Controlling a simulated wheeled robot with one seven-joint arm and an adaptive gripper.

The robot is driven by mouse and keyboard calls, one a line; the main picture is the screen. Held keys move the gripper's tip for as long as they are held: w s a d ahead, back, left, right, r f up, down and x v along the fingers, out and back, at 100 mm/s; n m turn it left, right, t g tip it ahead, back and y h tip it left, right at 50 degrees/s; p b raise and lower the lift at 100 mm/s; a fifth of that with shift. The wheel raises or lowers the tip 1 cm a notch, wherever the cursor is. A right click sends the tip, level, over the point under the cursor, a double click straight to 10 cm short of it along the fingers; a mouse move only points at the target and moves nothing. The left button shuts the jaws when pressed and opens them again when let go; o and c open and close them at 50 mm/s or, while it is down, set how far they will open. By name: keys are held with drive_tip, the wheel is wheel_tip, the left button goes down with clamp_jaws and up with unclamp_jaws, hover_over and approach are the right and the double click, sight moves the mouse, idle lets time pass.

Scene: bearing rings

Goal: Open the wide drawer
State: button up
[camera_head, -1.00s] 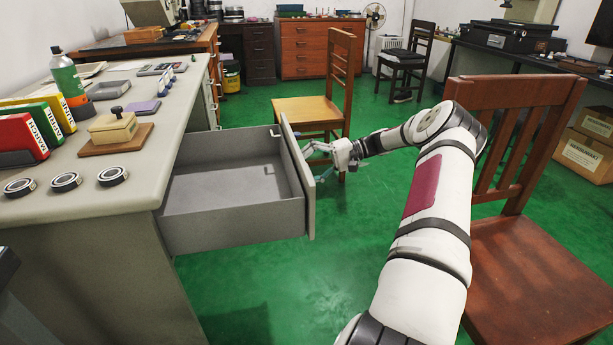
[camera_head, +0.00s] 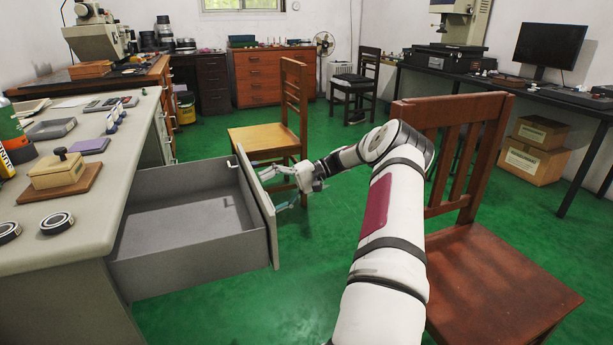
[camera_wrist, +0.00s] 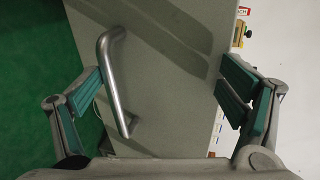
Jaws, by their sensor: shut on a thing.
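The wide grey drawer (camera_head: 190,245) stands far out of the pale desk at the left and looks empty inside. Its front panel (camera_head: 258,215) faces right, towards my gripper (camera_head: 274,188). In the wrist view, a metal bar handle (camera_wrist: 113,85) stands out from the panel. The handle lies nearer the left finger; the exact contact is not visible. In the head view, the handle is hard to make out at the fingers.
The desk top (camera_head: 95,215) holds a stamp on a wooden base (camera_head: 60,175), black rings (camera_head: 57,222) and trays. A yellow-seated chair (camera_head: 262,138) stands just behind the drawer. A brown chair (camera_head: 490,285) stands right of my arm. Green floor is clear between.

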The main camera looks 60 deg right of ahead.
drive_tip(key=shift+s+d+r, duration=0.15)
drive_tip(key=shift+d+r, duration=0.15)
drive_tip(key=shift+r, duration=0.3)
drive_tip(key=shift+s+d+r, duration=0.1)
drive_tip(key=shift+d+r, duration=0.15)
drive_tip(key=shift+r, duration=0.35)
drive_tip(key=shift+c, duration=1.4)
drive_tip(key=shift+s+d+f, duration=0.1)
drive_tip(key=shift+s+d, duration=0.05)
drive_tip(key=shift+d, duration=0.05)
drive_tip(key=c, duration=0.6)
drive_tip(key=f+v, duration=0.1)
drive_tip(key=v, duration=1.1)
drive_tip(key=shift+s+d+f+p, duration=0.3)
drive_tip(key=shift+s+d, duration=0.05)
drive_tip(key=shift+s, duration=0.25)
drive_tip(key=shift+w+r, duration=0.1)
